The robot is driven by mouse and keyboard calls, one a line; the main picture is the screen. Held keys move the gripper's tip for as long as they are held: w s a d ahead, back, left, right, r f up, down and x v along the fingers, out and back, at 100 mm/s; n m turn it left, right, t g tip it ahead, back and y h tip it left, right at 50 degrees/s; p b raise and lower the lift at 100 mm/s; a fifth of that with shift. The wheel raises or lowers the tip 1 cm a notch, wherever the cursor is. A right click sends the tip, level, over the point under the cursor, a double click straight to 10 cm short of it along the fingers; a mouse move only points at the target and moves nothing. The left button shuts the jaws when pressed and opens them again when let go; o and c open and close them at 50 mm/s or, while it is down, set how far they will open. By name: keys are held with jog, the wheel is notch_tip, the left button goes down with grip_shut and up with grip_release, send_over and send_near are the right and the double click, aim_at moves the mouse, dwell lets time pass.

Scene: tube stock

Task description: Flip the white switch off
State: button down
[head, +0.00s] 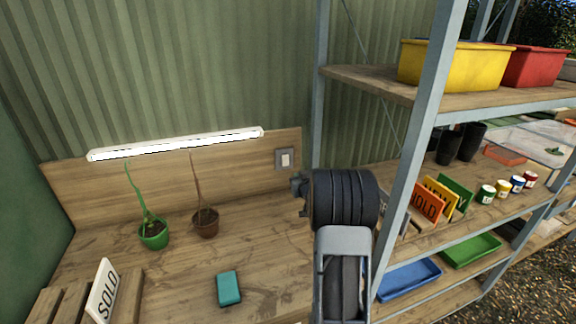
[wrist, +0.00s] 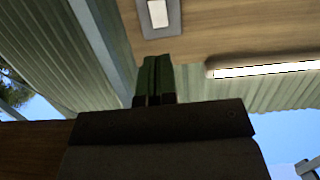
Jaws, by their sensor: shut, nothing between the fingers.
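The white switch (head: 285,159) sits in a grey plate on the wooden back board, right of the lit tube lamp (head: 178,144). In the wrist view the switch (wrist: 158,13) shows at the top, just past the fingertips, with its plate partly cut off by the frame edge. My gripper (head: 297,187) is shut and empty, a little below and right of the switch in the head view. Its dark fingers also show in the wrist view (wrist: 155,70), apart from the switch as far as I can see. The lamp is glowing white.
A green pot (head: 153,236) and a brown pot (head: 206,223) with thin plants stand on the bench. A metal shelf post (head: 418,150) stands close right of my arm.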

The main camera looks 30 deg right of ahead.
aim_at(286, 163)
jog(key=shift+d+f, duration=0.3)
jog(key=shift+d, duration=0.25)
jog(key=shift+w, duration=0.1)
jog(key=p+x, duration=0.2)
jog(key=x, duration=0.5)
jog(key=p+x, duration=0.2)
jog(key=x, duration=0.5)
jog(key=shift+a+r+p, duration=0.2)
jog(key=shift+p, duration=0.2)
